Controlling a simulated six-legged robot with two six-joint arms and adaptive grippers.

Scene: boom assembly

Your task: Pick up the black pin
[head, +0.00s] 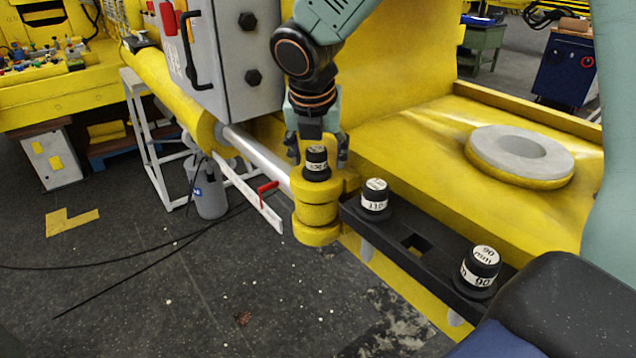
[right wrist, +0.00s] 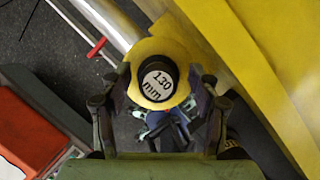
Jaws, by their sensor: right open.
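A black pin (head: 317,165) with a white label on top stands upright in the yellow eye (head: 316,228) at the end of the silver rod. My right gripper (head: 318,150) is open above it, pointing down, with one finger on each side of the pin's head. In the right wrist view the pin's top (right wrist: 157,82) reads "130 mm" and lies between the open fingers (right wrist: 153,97). I cannot tell whether a finger touches it. Two more black pins stand in a black rack, one marked 110 (head: 375,198) and one marked 90 mm (head: 480,268). My left gripper is not in view.
The black rack (head: 412,262) runs along the yellow frame, with an empty square hole between its two pins. A grey-topped round yellow boss (head: 521,155) sits on the frame at right.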

